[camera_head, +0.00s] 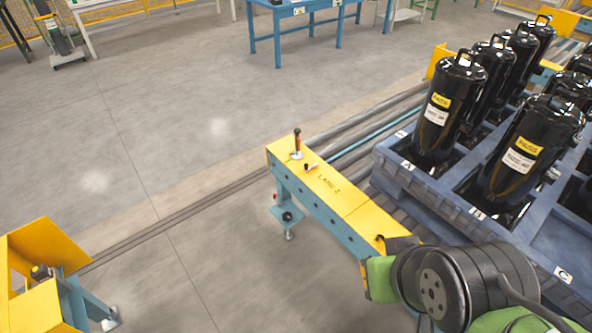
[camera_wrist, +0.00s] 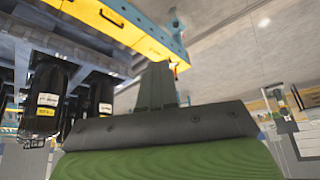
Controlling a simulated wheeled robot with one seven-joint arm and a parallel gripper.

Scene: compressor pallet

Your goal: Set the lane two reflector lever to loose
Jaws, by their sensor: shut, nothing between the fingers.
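The yellow lane 2 beam (camera_head: 345,205), lettered "LANE 2", stands on blue legs. Near its far end an upright lever (camera_head: 297,143) with a dark grip and an orange-red lower part rises from a pale base. A small short fitting (camera_head: 311,167) sits beside it on the beam; I cannot tell what it is. In the wrist view my gripper (camera_wrist: 157,70) is shut and empty, its dark fingers pointing towards the yellow beam (camera_wrist: 125,25). A small red part (camera_wrist: 174,67) shows just past the fingertips; I cannot tell whether they touch. My fingers are not clear in the head view.
A blue pallet (camera_head: 440,200) with several black compressors (camera_head: 450,105) stands right of the beam on rollers. A yellow guard (camera_head: 45,265) stands at lower left. A blue table (camera_head: 300,15) is at the back. The floor left of the beam is clear.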

